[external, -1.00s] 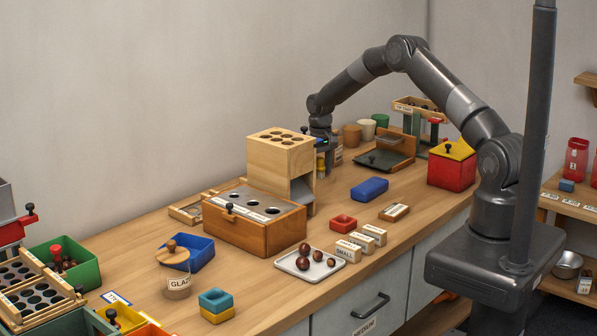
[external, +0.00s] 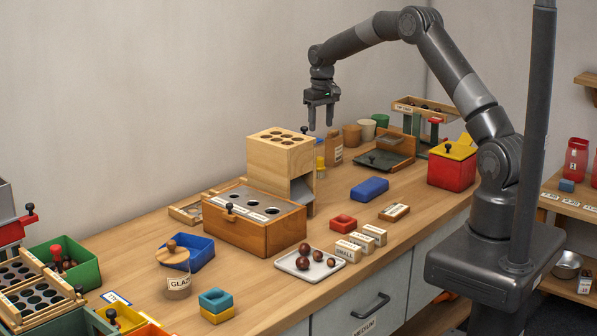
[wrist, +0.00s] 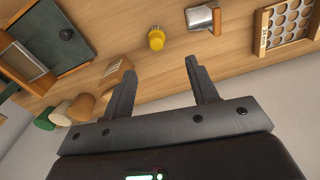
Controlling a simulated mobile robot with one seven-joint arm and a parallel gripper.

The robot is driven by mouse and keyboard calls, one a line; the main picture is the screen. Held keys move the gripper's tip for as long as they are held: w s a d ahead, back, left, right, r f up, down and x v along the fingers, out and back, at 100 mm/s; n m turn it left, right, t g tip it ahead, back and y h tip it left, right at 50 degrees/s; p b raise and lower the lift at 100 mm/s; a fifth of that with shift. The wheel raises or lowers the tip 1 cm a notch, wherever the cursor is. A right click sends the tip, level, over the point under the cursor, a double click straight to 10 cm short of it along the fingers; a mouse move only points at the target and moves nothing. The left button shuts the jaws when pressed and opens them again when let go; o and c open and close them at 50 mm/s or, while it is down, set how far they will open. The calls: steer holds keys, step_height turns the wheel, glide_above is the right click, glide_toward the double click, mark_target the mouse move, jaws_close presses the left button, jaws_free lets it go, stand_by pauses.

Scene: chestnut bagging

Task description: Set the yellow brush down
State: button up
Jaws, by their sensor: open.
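The yellow brush (external: 320,166) stands on the wooden table just right of the tall wooden block with holes, and is partly hidden by it in the external view. In the wrist view the yellow brush (wrist: 156,39) shows alone on the tabletop, seen from above, ahead of the fingers and apart from them.
The wooden block with round holes (external: 270,160) stands left of the brush. A brown paper bag (external: 334,150) and several cups stand behind it to the right. A dark tray (external: 383,161) lies further right. A blue block (external: 369,188) lies in front.

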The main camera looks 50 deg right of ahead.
steer(key=s+a+r+t, duration=0.1)
steer(key=s+a+r, duration=0.2)
steer(key=s+r, duration=0.4)
steer(key=s+a+r+n+t, duration=0.1)
steer(key=s+a+r, duration=0.2)
steer(key=s+r, duration=0.4)
steer(key=s+a+r+t, duration=0.1)
steer(key=s+a+r, duration=0.3)
steer(key=s+r, duration=0.35)
steer(key=s+a+t, duration=0.1)
steer(key=s+a, duration=0.1)
steer(key=s, duration=0.9)
steer(key=s+a+f+t, duration=0.1)
steer(key=s, duration=1.1)
steer(key=shift+s+a+n, duration=0.15)
steer(key=shift+a+n, duration=0.15)
steer(key=shift+a, duration=0.05)
steer(key=shift+o, duration=0.6)
